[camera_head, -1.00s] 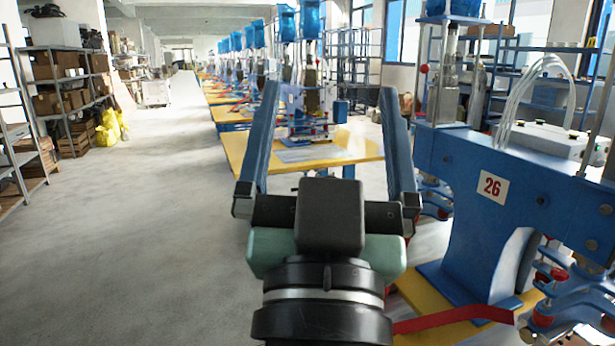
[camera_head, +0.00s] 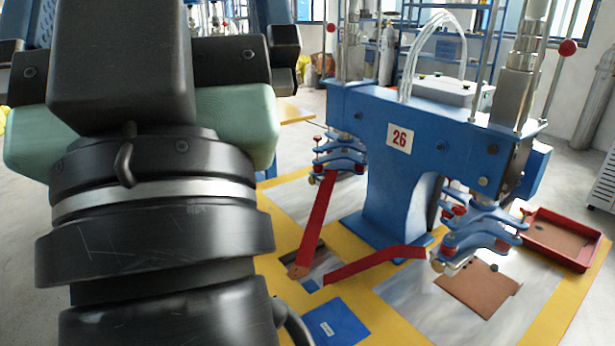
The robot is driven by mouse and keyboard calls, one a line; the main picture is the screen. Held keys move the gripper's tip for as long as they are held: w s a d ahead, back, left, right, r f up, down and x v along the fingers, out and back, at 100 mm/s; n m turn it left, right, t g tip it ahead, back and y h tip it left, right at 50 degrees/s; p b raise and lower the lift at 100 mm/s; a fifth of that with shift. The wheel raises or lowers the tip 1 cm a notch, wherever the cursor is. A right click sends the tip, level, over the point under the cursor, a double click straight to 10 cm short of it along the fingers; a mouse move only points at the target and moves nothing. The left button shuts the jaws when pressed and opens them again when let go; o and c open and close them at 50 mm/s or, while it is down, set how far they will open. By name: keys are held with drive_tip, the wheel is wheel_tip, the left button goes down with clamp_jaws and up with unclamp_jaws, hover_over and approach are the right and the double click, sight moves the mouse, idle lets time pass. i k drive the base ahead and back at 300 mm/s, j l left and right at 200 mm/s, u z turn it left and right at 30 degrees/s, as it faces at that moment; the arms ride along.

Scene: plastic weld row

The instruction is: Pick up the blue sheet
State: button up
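The blue sheet (camera_head: 338,324) lies flat at the near edge of the yellow-topped table (camera_head: 283,237), with a small white label on it. It is just right of my arm, low in the picture, and its lower part is close to the frame edge. My gripper (camera_head: 150,22) is high at the upper left, well above and apart from the sheet.
A blue machine numbered 26 (camera_head: 399,137) stands on the table behind the sheet. Red strips (camera_head: 375,265) lie near the sheet. A brown sheet (camera_head: 478,288) lies at the right, and a red tray (camera_head: 558,240) sits at the table's right side.

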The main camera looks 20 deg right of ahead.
sight(332, 324)
drive_tip(key=z, duration=1.15)
drive_tip(key=i+j+z, duration=0.15)
drive_tip(key=j+z, duration=0.25)
drive_tip(key=i+j+z, duration=0.1)
drive_tip(key=j+z, duration=0.65)
drive_tip(key=j, duration=0.15)
drive_tip(key=j+z, duration=0.4)
drive_tip(key=k+j, duration=0.1)
drive_tip(key=j, duration=0.4)
drive_tip(key=j+z, duration=0.1)
drive_tip(key=j, duration=0.35)
drive_tip(key=k+j, duration=0.15)
drive_tip(key=j, duration=0.35)
drive_tip(key=k+j+z, duration=0.1)
drive_tip(key=j, duration=0.35)
drive_tip(key=k+j, duration=0.1)
drive_tip(key=j, duration=0.4)
drive_tip(key=k+j+z, duration=0.1)
drive_tip(key=j, duration=0.35)
